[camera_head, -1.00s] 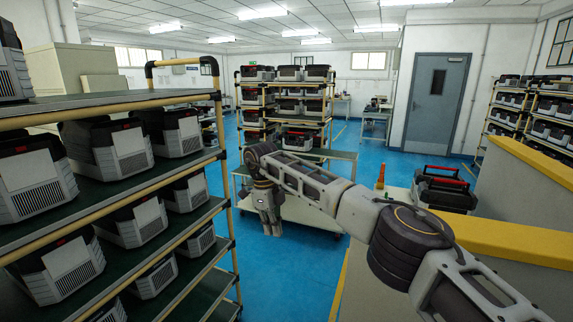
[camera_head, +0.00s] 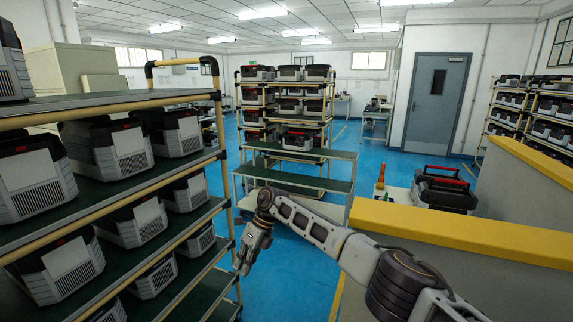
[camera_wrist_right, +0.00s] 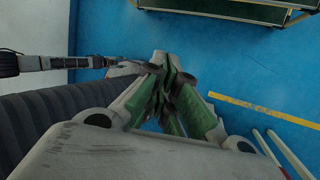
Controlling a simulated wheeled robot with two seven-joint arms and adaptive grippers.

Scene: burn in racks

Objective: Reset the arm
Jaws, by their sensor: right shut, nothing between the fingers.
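My right arm reaches in from the lower right of the head view. Its right gripper (camera_head: 241,268) hangs pointing down and slightly left, beside the right end of the near left rack. In the right wrist view the gripper's fingers (camera_wrist_right: 168,85) are together, with nothing held between them. Blue floor lies below them. Another grey arm part of mine (camera_wrist_right: 85,63) comes in from the left of the wrist view. Its end is partly hidden behind the right fingers, so its gripper is unclear. My left arm does not show in the head view.
The near rack (camera_head: 226,200) with several grey-black units stands close left of my right gripper. A shelved cart (camera_head: 300,180) stands ahead in front of another loaded rack. A yellow-topped partition (camera_head: 460,238) runs at the right, close to my arm. Blue floor (camera_head: 290,265) between is free.

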